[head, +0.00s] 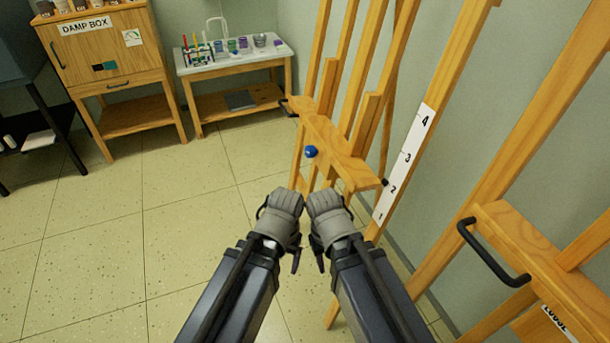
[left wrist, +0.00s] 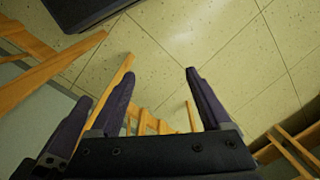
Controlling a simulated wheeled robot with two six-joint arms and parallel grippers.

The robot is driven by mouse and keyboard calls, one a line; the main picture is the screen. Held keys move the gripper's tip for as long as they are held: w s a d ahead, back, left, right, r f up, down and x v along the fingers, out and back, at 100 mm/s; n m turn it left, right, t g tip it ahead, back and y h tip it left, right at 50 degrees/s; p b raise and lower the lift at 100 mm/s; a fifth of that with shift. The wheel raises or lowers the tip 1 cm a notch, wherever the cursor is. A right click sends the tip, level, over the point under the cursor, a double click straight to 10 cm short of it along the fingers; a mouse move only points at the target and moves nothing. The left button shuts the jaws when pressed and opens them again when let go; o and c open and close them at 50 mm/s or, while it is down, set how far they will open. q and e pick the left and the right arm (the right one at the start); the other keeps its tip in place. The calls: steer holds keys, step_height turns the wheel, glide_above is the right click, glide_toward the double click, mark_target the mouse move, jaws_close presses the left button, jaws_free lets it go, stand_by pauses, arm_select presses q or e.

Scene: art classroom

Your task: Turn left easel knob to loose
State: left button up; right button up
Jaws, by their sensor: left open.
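The left easel (head: 325,133) is a light wooden frame standing ahead of me. A round blue knob (head: 311,151) sits on the front of its crossbar. Nothing touches the knob, and its setting cannot be read. My left gripper (head: 280,232) is open and empty, below and to the left of the knob, pointing away from me. Its two dark fingers show apart over the floor in the left wrist view (left wrist: 160,100). My right gripper (head: 333,232) is beside it, below the knob; its fingers are mostly hidden.
A second easel (head: 515,228) with a black handle (head: 495,255) and a partly cut-off "LOOSE" label (head: 556,322) stands at the right. A white strip numbered 1 to 4 (head: 405,165) is near the left easel. A damp box cabinet (head: 110,50) and supply table (head: 235,62) stand behind. Left floor is clear.

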arm_select(q)
step_height(320, 180, down, 11)
steer(key=w+a+b, duration=0.2)
steer(key=b, duration=0.6)
steer(key=m+t+h+b, duration=0.3)
steer(key=m+t+h, duration=0.45)
steer(key=h, duration=0.95)
glide_toward(307, 152)
steer(key=d+n+t, duration=0.1)
steer(key=n+t, duration=0.1)
steer(key=shift+g, duration=0.25)
steer(key=shift+f+x, duration=0.15)
steer(key=shift+x, duration=1.9)
steer(key=shift+f+x, duration=0.15)
steer(key=shift+x, duration=1.95)
steer(key=shift+s, duration=0.1)
arm_select(e)
step_height(307, 152, down, 14)
arm_select(q)
jaws_close()
